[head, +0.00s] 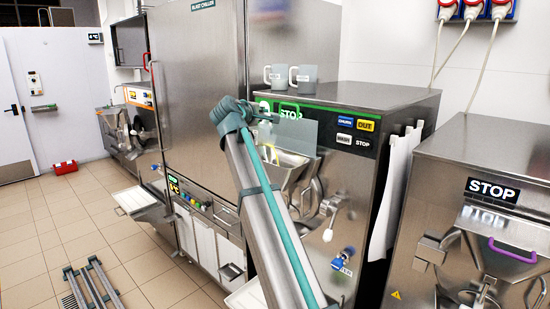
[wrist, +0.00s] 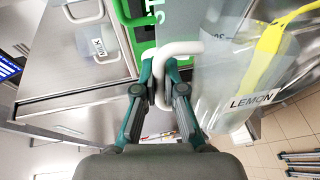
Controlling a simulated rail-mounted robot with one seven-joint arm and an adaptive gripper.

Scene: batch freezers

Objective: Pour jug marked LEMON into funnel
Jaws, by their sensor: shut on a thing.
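The clear jug marked LEMON (wrist: 220,100) fills the right of the wrist view, with a bright yellow band inside it. Its white handle (wrist: 182,48) is between the teal fingers of my gripper (wrist: 164,88), which is shut on it. A steel funnel (head: 296,177) is on the machine front just below the jug, partly hidden by my arm. Yellow shows near the funnel's mouth; I cannot tell whether liquid is flowing.
Two pale labelled jugs (head: 304,78) stand on top of the green-topped machine (head: 385,95). A tall steel blast chiller (head: 195,80) is to the left. Another machine (head: 490,160) stands at the right, with a white cloth (head: 395,190) between.

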